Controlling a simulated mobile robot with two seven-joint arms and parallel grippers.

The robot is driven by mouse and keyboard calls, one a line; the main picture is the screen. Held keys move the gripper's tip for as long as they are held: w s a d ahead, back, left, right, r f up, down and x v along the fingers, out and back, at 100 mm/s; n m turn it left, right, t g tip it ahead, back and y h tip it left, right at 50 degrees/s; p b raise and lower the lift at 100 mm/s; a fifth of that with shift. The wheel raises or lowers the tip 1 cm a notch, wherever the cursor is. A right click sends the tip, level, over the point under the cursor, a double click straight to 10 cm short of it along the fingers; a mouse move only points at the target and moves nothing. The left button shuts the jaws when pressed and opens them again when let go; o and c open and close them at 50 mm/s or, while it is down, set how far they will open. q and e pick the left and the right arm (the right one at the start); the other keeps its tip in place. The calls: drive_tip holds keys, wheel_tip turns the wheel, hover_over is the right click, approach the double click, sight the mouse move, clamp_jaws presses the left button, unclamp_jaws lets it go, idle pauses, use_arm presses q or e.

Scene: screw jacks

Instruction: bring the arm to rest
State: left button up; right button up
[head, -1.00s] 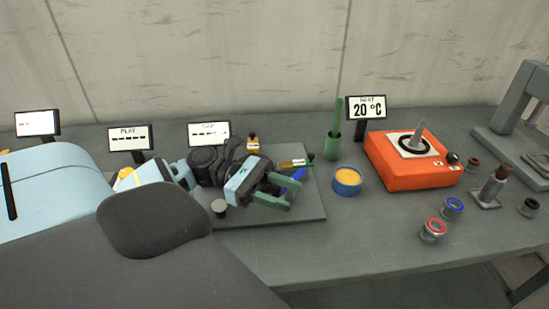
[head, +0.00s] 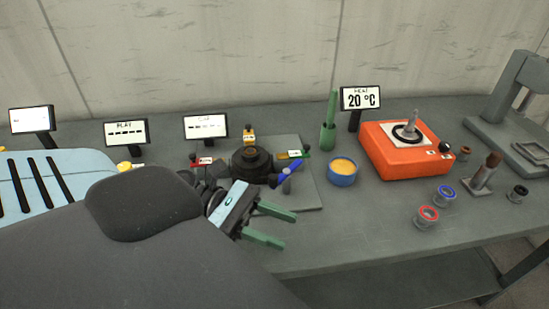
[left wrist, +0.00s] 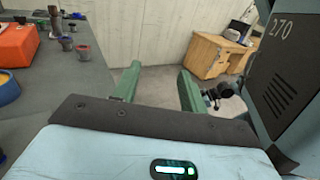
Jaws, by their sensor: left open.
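My left gripper (head: 272,226) reaches in from the lower left in the head view, over the front part of the workbench. Its two green fingers are apart with nothing between them. In the left wrist view the gripper (left wrist: 156,88) also shows open and empty, with the floor and wall beyond. Behind it in the head view, a dark round screw jack (head: 251,161) stands on a grey plate (head: 308,195). A blue-handled tool (head: 290,172) is beside it, partly near my wrist. My right gripper is not in view.
On the bench (head: 345,235) are a blue tub of yellow grease (head: 343,172), a green holder (head: 328,135), an orange heater (head: 405,150) and rings (head: 427,217). A grey press frame (head: 505,100) stands at the right. A wooden desk (left wrist: 208,55) shows in the wrist view.

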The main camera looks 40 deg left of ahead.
use_arm(q)
drive_tip(key=shift+f, duration=0.1)
idle(0.3)
drive_tip(key=s+d+f+m+g+y, duration=0.2)
drive_tip(key=s+f+m+y, duration=0.25)
drive_tip(key=f+m, duration=0.35)
drive_tip(key=s+d+f+m+g+y, duration=0.25)
drive_tip(key=s+f+m, duration=0.35)
drive_tip(key=f, duration=0.4)
drive_tip(key=s+a+f+m+y, duration=0.5)
drive_tip(key=s+f+m+y, duration=0.3)
drive_tip(key=m+y, duration=0.2)
drive_tip(key=w+d+f+t+h, duration=0.2)
drive_tip(key=w+d+f+t, duration=0.1)
drive_tip(key=w+f+t, duration=0.4)
drive_tip(key=shift+f+p, duration=0.2)
drive_tip(key=shift+p, duration=0.25)
drive_tip(key=shift+s+t, duration=0.1)
drive_tip(key=shift+t, duration=0.15)
